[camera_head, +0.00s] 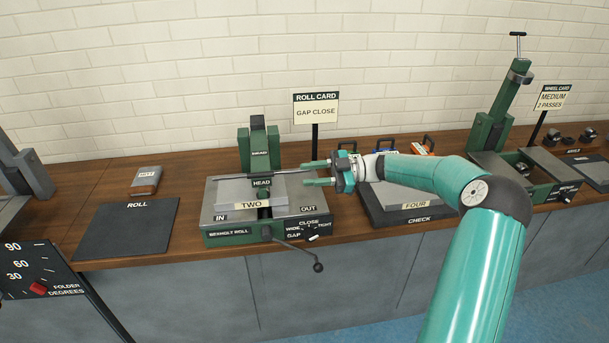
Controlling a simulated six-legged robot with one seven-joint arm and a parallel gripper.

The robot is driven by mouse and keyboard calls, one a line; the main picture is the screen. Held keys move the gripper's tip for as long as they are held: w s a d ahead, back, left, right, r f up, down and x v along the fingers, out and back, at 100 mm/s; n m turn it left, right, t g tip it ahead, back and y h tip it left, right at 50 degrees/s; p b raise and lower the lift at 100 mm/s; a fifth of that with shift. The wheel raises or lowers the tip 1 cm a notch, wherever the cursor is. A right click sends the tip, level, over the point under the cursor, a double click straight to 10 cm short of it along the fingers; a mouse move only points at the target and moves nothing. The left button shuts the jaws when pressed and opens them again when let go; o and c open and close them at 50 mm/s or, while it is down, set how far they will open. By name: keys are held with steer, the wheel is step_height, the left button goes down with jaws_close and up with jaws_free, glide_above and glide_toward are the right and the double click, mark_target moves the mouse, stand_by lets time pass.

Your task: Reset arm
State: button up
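My teal arm reaches in from the lower right over the wooden bench. My gripper (318,173) points left, with its two fingers apart and nothing visible between them. I cannot tell whether a fingertip touches that bar. A grey plate marked TWO (236,192) lies on the machine.
A roll card sign (316,108) stands behind the machine. A check tray (380,215) with a grey block marked FOUR (412,200) lies under my forearm. A dark roll mat (130,228) is at left. A green wheel machine (505,110) stands at right.

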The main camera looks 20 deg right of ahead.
steer(key=shift+a, duration=0.1)
steer(key=s+a+m+g+h, duration=0.4)
steer(key=s+a+m+h, duration=0.3)
steer(key=s+a+h, duration=0.5)
steer(key=s+r+m+t+h, duration=0.2)
steer(key=s+m, duration=0.4)
steer(key=s, duration=0.4)
steer(key=s+r+m+t+h, duration=0.3)
steer(key=s+m, duration=0.4)
steer(key=s, duration=0.4)
steer(key=shift+d+r+t+h, duration=0.15)
steer(key=shift+r+t+h, duration=0.15)
steer(key=shift+r+t, duration=0.45)
steer(key=shift+r, duration=0.1)
